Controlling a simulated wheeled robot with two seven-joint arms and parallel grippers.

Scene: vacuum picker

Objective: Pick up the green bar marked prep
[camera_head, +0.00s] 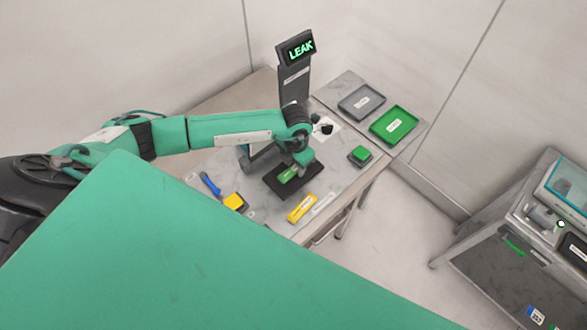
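A green bar (287,175) with a pale label lies on a black pad (312,183) on the table; the label is too small to read. My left arm reaches in from the left. My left gripper (299,167) points down right at the bar's right end and hides part of it. I cannot tell whether the fingers are shut on the bar or only beside it. My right gripper is not in view.
A post carries a screen (300,47) reading "LEAK". A grey tray (345,108) and a green tray (409,135) lie at the back right.

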